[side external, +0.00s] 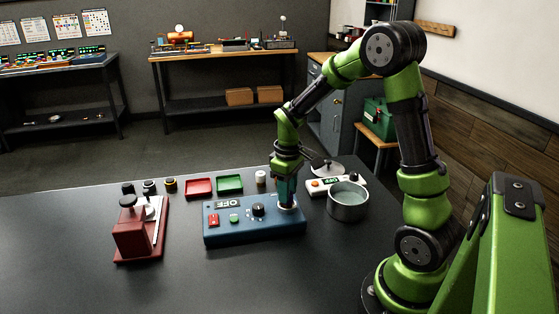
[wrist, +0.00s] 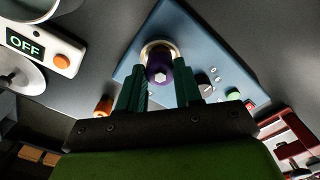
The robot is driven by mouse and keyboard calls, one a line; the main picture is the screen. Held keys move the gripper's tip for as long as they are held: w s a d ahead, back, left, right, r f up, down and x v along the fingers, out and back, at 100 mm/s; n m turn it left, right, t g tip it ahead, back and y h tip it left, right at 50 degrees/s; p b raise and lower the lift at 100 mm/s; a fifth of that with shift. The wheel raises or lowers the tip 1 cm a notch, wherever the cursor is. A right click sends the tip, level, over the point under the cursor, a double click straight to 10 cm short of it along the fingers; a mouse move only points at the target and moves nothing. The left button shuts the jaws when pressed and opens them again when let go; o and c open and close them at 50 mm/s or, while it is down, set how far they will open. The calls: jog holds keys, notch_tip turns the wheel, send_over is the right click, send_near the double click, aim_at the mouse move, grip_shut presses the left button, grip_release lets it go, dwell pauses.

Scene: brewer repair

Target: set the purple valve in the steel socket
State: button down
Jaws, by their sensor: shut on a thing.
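The purple valve (wrist: 158,68), with a pale hex-shaped end, shows in the wrist view between the dark green fingers of my gripper (wrist: 158,88). My gripper is shut on it. The valve overlaps the steel socket (wrist: 147,47), a round metal ring on the blue brewer panel (wrist: 135,70). I cannot tell how deep the valve sits in the ring. In the side external view my gripper (side external: 287,192) points straight down over the right end of the blue panel (side external: 250,232), at the socket (side external: 288,207). The valve is hidden there by the fingers.
The panel carries an OFF display, a red switch, a green button and a black knob (side external: 258,210). A steel pot (side external: 348,203) and white scale (side external: 318,186) stand close on the right. A red press (side external: 133,235) stands left; red and green trays lie behind. The front table is clear.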

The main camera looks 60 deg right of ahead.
jog(key=shift+f, duration=0.2)
jog(key=shift+c, duration=1.4)
grip_release()
jog(key=shift+r, duration=4.1)
jog(key=shift+f+m, duration=0.15)
jog(key=shift+m, duration=0.25)
jog(key=s+a+r+m+t+y, duration=0.1)
jog(key=s+a+r+m+t, duration=0.1)
jog(key=a, duration=0.6)
jog(key=s+a+r+m+t+y, duration=0.1)
jog(key=s+a+r+t, duration=0.4)
jog(key=s+a+r, duration=0.2)
jog(key=shift+s+a+r+m, duration=0.15)
jog(key=shift+s+a+m, duration=0.3)
jog(key=shift+s, duration=0.55)
